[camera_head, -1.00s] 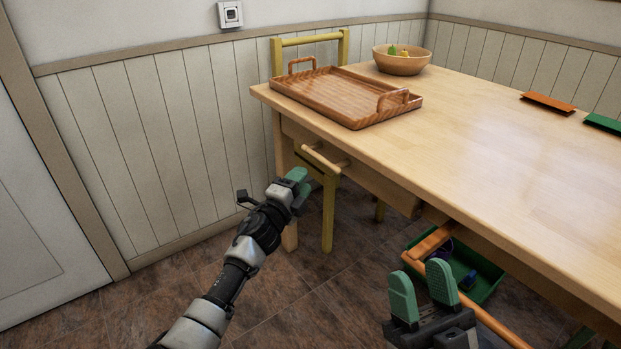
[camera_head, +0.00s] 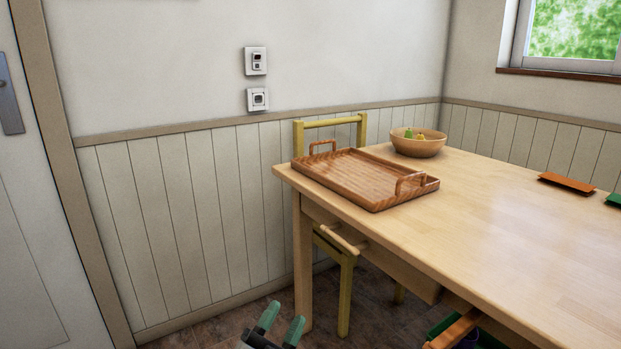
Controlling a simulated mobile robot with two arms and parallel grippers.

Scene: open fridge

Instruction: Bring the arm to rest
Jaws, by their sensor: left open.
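My left gripper (camera_head: 281,324) shows at the bottom edge of the head view. Its two green fingertips point up and stand apart, with nothing between them. It is open and empty, low in front of the table's near left leg. Most of its arm is cut off by the frame edge. My right gripper is out of the picture.
A wooden table (camera_head: 490,220) fills the right side. It bears a wooden tray (camera_head: 360,182), a fruit bowl (camera_head: 418,147) and an orange flat piece (camera_head: 567,183). A yellow-green chair (camera_head: 346,295) stands at its left end.

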